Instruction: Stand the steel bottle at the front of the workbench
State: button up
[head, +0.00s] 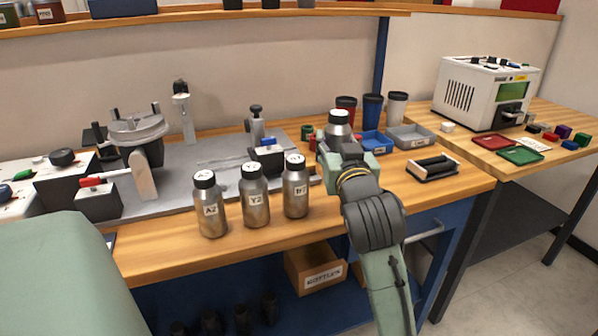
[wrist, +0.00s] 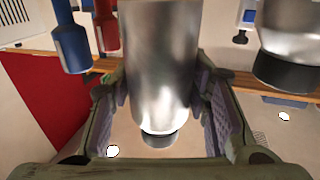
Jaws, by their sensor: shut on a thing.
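A steel bottle with a dark cap (head: 338,126) is in my gripper (head: 347,158), above the right part of the workbench (head: 440,193). In the wrist view this bottle (wrist: 158,60) stands between the two padded fingers of my gripper (wrist: 162,105), its cap pointing down in that picture. In the head view it looks upright, its lower part hidden by my gripper. I cannot tell whether its base touches anything. Three more steel bottles, labelled A2 (head: 210,208), Y2 (head: 254,198) and one with an unclear label (head: 295,190), stand in a row near the front edge.
Behind my gripper are a blue tray (head: 371,143), a grey tray (head: 409,136) and several tumblers (head: 372,110). A black holder (head: 432,168) lies to the right. A grey metal machine (head: 140,135) fills the left. Bare wood shows along the front edge.

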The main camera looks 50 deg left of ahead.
notch_tip(320, 180, down, 8)
jog(key=shift+r+b, duration=0.1)
jog(key=shift+b, duration=0.25)
jog(key=o, duration=0.8)
jog(key=shift+f, duration=0.3)
jog(key=shift+o, duration=0.8)
jog(key=shift+r, duration=0.1)
